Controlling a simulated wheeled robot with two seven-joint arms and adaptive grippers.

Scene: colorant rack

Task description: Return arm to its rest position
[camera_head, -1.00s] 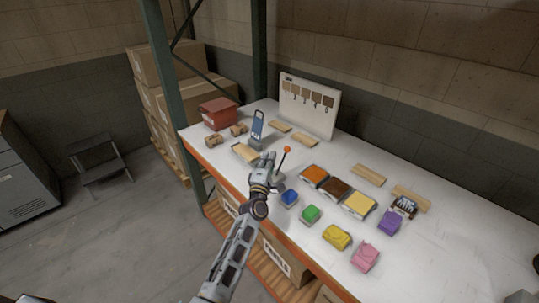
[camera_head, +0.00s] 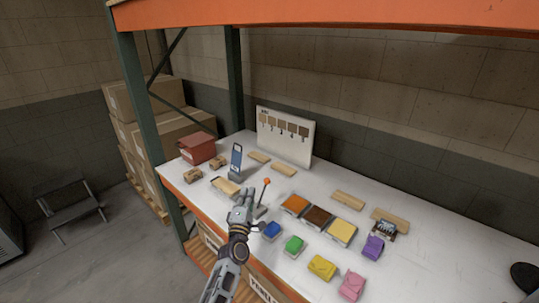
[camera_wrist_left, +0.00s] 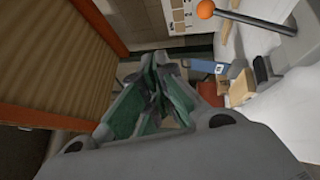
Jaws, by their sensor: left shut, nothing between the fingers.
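My left arm comes up from the bottom of the head view. Its gripper (camera_head: 243,197) is shut and empty, above the front edge of the white table. It is just left of a lever with an orange ball (camera_head: 266,181), and I cannot tell whether they touch there. In the left wrist view the shut fingers (camera_wrist_left: 160,68) have green inner faces with nothing held, and the orange ball (camera_wrist_left: 205,9) is apart from them at upper right. My right gripper is not in view.
The white table (camera_head: 430,265) bears orange, brown and yellow trays (camera_head: 318,216), several coloured packets (camera_head: 321,268), a blue-screened stand (camera_head: 236,158) and a red bin (camera_head: 198,148). A green rack post (camera_head: 145,135) stands left. Floor at left is open around a step stool (camera_head: 72,207).

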